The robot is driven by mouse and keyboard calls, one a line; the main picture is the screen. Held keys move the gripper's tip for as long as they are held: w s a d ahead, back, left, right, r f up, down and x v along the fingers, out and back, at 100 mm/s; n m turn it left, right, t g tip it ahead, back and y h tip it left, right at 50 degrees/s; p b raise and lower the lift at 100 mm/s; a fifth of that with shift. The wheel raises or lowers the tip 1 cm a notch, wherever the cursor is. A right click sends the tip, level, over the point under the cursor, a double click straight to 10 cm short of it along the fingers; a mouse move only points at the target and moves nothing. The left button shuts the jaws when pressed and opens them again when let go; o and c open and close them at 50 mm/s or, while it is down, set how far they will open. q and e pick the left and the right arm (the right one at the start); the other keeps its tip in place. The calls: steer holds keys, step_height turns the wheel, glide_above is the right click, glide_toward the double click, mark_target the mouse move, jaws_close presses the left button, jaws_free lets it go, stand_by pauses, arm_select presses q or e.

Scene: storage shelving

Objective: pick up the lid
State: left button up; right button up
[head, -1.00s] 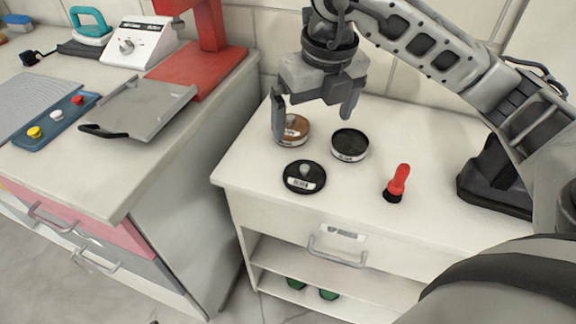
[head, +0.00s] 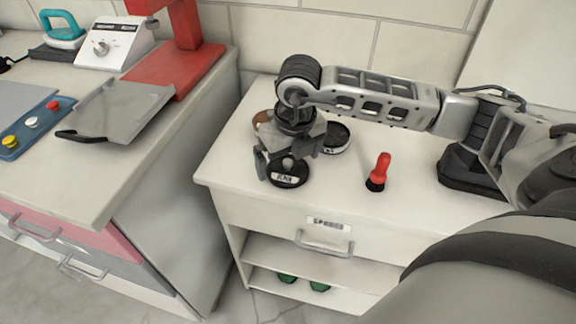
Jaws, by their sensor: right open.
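The lid (head: 291,180) is a black disc with a small grey knob and a white label. It lies flat on the white cabinet top. My right gripper (head: 287,161) is right over it, pointing down and open, with its fingers on either side of the knob. I cannot tell whether the fingers touch the lid. My left gripper is not in view.
Behind my gripper, a container with brown contents (head: 261,120) and a dark round container (head: 337,138) are partly hidden. A red-handled brush (head: 379,172) stands to the right. The cabinet top (head: 235,165) is clear at front left.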

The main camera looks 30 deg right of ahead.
steer(key=shift+w+f, duration=0.1)
steer(key=shift+f, duration=0.55)
steer(key=c, duration=0.9)
steer(key=shift+o, duration=0.2)
steer(key=shift+r, duration=0.1)
